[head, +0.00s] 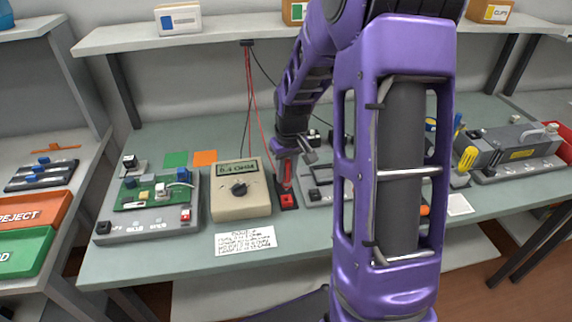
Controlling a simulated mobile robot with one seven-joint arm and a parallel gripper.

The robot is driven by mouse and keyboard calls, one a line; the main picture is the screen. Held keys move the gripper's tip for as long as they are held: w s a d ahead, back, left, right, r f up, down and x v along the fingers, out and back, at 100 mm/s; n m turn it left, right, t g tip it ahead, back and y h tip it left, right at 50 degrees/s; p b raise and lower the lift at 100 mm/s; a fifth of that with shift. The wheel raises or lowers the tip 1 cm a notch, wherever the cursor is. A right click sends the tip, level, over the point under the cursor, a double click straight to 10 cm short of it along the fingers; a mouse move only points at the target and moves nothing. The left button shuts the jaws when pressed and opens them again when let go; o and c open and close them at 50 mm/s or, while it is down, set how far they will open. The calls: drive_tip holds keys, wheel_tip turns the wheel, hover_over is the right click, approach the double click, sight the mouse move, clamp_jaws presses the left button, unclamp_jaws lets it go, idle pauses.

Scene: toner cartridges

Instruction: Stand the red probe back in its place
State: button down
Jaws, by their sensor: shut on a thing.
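The red probe (287,170) stands roughly upright, tilted slightly, beside the meter. My gripper (294,153) is shut on its upper part. Directly below is a small dark holder with a red top (288,201). The probe's lower end is at or just above this holder; I cannot tell whether it is inside. A red lead (250,95) hangs from the shelf toward the probe. The beige meter (241,191) stands just left of the holder, and its display appears to read about 0.4 ohm.
A grey fixture with a green circuit board (150,196) stands left of the meter. A printed card (244,241) lies in front. My arm hides much of the bench's right side, including part of another grey fixture (318,192). A grey machine (510,150) stands far right.

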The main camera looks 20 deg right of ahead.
sight(286, 186)
drive_tip(key=shift+f, duration=0.85)
drive_tip(key=shift+f+b, duration=0.1)
drive_tip(key=shift+b, duration=0.25)
drive_tip(key=shift+f+b, duration=0.65)
drive_tip(key=shift+f, duration=0.25)
drive_tip(key=shift+f+b, duration=0.6)
drive_tip(key=shift+f, duration=0.2)
idle(0.5)
drive_tip(key=c, duration=0.6)
unclamp_jaws()
drive_tip(key=shift+r, duration=0.15)
wheel_tip(286, 186, up, 17)
drive_tip(key=s+p, duration=0.2)
drive_tip(key=shift+s, duration=0.3)
